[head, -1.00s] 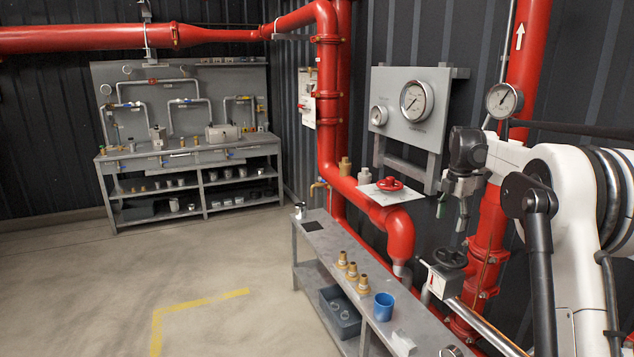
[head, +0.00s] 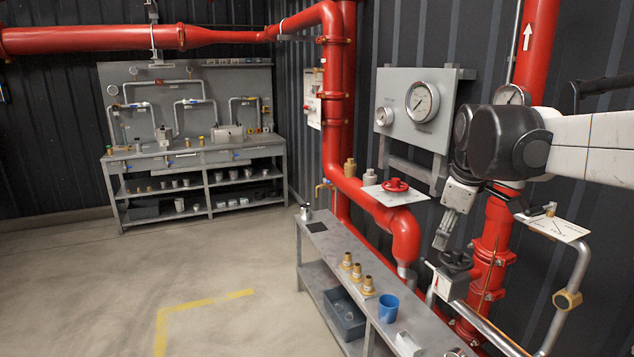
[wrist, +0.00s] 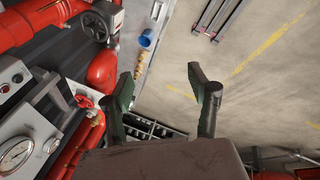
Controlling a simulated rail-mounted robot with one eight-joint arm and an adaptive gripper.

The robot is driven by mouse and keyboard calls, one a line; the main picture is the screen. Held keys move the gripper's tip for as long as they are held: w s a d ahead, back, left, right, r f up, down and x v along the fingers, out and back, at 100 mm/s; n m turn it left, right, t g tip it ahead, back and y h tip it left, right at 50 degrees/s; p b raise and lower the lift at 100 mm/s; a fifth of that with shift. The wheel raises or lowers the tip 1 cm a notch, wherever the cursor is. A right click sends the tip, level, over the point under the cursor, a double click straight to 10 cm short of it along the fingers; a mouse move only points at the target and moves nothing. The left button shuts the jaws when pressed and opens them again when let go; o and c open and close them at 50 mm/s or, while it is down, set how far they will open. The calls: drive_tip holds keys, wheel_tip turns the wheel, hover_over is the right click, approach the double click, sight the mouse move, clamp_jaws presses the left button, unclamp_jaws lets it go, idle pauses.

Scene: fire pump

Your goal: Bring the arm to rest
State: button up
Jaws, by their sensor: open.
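My gripper (head: 442,236) hangs from my white and black arm at the right of the head view, fingers pointing down. It is in front of the wall, left of the red vertical pipe (head: 492,255) and above a black handwheel (head: 456,262). In the wrist view my gripper (wrist: 161,82) has its two dark fingers well apart, with nothing between them. The floor and the bench lie beyond the fingertips. Whether the fingers clear the handwheel by much is hard to tell.
A grey bench (head: 335,250) carries brass fittings (head: 357,272) and a blue cup (head: 388,307). A gauge panel (head: 412,112) and a red valve wheel (head: 395,185) are left of my gripper. A bent metal pipe (head: 572,290) stands at right. The floor at left is clear.

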drive_tip(key=s+a+f+m+t, duration=0.1)
drive_tip(key=s+a+f+m, duration=0.1)
drive_tip(key=s, duration=0.6)
drive_tip(key=s+a+f+m+t, duration=0.1)
drive_tip(key=s+a+f+m, duration=0.1)
drive_tip(key=s+f+m, duration=0.3)
drive_tip(key=s+a+f+m+t, duration=0.1)
drive_tip(key=s+a+f+m, duration=0.2)
drive_tip(key=s, duration=0.7)
drive_tip(key=shift+s+f+y, duration=0.3)
drive_tip(key=shift+f, duration=0.35)
